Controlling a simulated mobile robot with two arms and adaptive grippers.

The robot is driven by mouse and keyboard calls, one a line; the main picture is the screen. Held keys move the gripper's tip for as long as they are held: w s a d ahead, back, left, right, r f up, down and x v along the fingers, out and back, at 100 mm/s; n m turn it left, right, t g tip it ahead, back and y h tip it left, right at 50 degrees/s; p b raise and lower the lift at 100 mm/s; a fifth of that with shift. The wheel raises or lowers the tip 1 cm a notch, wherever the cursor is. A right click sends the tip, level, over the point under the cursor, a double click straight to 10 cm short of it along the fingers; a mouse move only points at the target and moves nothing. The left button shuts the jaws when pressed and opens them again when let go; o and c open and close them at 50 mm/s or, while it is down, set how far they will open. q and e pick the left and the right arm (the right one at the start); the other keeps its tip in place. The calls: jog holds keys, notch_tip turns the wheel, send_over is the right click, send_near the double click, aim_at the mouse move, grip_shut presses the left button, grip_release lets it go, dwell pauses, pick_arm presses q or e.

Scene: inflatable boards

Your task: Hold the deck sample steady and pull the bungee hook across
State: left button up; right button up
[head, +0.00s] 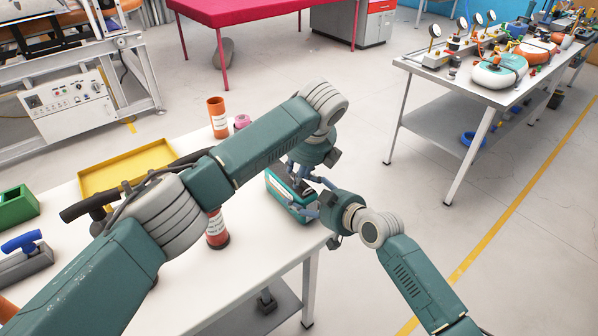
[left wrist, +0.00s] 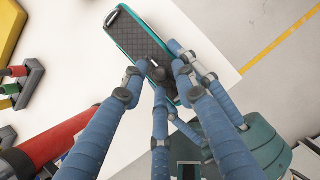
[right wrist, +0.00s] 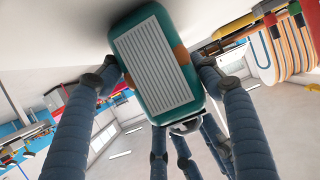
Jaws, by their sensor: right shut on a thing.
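The deck sample (head: 286,196) is a teal block with a dark gridded top, lying near the right edge of the white table. It shows in the left wrist view (left wrist: 137,38), and its white ribbed face (right wrist: 155,62) fills the middle of the right wrist view. My right gripper (right wrist: 155,72) is shut on the deck sample, one finger on each side. My left gripper (left wrist: 157,72) is over the gridded top, fingers pointing down at it. A small dark piece (left wrist: 154,70) lies between its fingers; I cannot tell whether it is the bungee hook or whether it is gripped.
My left arm hides part of the table. A side bench (head: 425,82) stands back right, with open floor between.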

pick_arm(q)
grip_shut()
jog(key=w+a, duration=0.1)
jog(key=w, duration=0.1)
jog(key=w+a, duration=0.1)
jog(key=w, duration=0.1)
jog(key=w+a, duration=0.1)
jog(key=a, duration=0.1)
jog(key=shift+w+r, duration=0.1)
jog(key=shift+w, duration=0.3)
pick_arm(e)
jog(key=shift+f, duration=0.1)
pick_arm(q)
jog(key=shift+w+a, duration=0.45)
jog(key=shift+w, duration=0.1)
jog(key=shift+o, duration=2.1)
grip_release()
jog(key=v, duration=1.2)
